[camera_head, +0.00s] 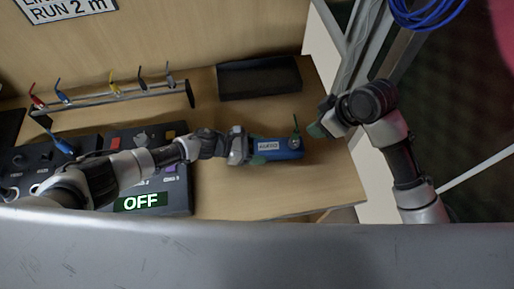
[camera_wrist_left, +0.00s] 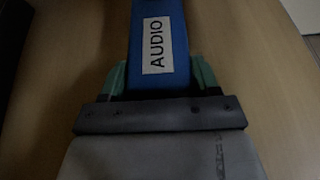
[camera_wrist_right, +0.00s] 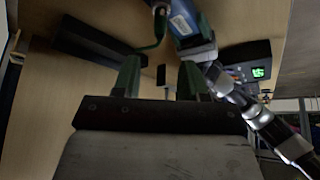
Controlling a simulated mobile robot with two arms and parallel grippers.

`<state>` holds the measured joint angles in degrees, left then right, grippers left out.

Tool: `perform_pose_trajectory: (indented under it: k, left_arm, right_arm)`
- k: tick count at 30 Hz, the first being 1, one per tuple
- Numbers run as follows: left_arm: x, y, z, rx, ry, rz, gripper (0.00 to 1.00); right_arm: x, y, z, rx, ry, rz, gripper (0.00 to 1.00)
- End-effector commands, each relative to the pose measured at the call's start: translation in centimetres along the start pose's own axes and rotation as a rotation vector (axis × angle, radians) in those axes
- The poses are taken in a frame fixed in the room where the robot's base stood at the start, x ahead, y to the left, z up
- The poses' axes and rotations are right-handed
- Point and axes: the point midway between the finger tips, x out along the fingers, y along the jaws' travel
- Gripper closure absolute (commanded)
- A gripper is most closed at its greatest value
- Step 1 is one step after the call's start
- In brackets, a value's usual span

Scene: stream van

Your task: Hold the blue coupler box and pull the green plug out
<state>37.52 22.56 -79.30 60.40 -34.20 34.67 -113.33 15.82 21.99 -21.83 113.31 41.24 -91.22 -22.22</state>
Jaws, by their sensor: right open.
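The blue coupler box (camera_head: 290,153) with its AUDIO label lies over the wooden bench in the head view. It fills the upper middle of the left wrist view (camera_wrist_left: 175,70). My left gripper (camera_head: 240,147) is shut on the box's left end, a green-tipped finger on each side. A thin green cable (camera_head: 296,125) rises at the box's right end.
A dark tray (camera_head: 258,80) lies behind the box. A rack (camera_head: 115,97) of several coloured leads stands at the back left. A control panel (camera_head: 180,203) with an OFF display lies left of the box. Bare bench shows in front of the box.

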Motion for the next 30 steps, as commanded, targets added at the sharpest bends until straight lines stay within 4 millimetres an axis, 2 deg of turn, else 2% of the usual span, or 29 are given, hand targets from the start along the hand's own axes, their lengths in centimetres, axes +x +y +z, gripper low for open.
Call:
perform_pose_trajectory:
  k: [1,6,8,14,20,24,30]
  left_arm:
    - [0.0,0.0,0.0,0.000,0.000,0.000,0.47]
    - [0.0,0.0,0.0,0.000,0.000,0.000,0.70]
    - [0.0,0.0,0.0,0.000,0.000,0.000,0.70]
    - [0.0,0.0,0.0,0.000,0.000,0.000,0.70]
    - [0.0,0.0,0.0,0.000,0.000,0.000,0.70]
    - [0.0,0.0,0.0,0.000,0.000,0.000,0.70]
    - [0.0,0.0,0.0,-0.001,0.000,0.001,0.70]
  right_arm:
    - [0.0,0.0,0.0,0.000,0.000,0.000,0.57]
    - [0.0,0.0,0.0,0.000,0.000,0.000,0.56]
    - [0.0,0.0,0.0,0.003,-0.001,-0.001,0.49]
    - [0.5,-0.2,-1.1,0.118,-0.044,-0.020,0.49]
    - [1.5,-0.6,-3.1,0.431,-0.186,-0.017,0.49]
    - [1.9,-0.6,-4.2,0.674,-0.298,0.047,0.49]
    - [1.9,-0.2,-5.0,0.950,-0.406,0.185,0.49]
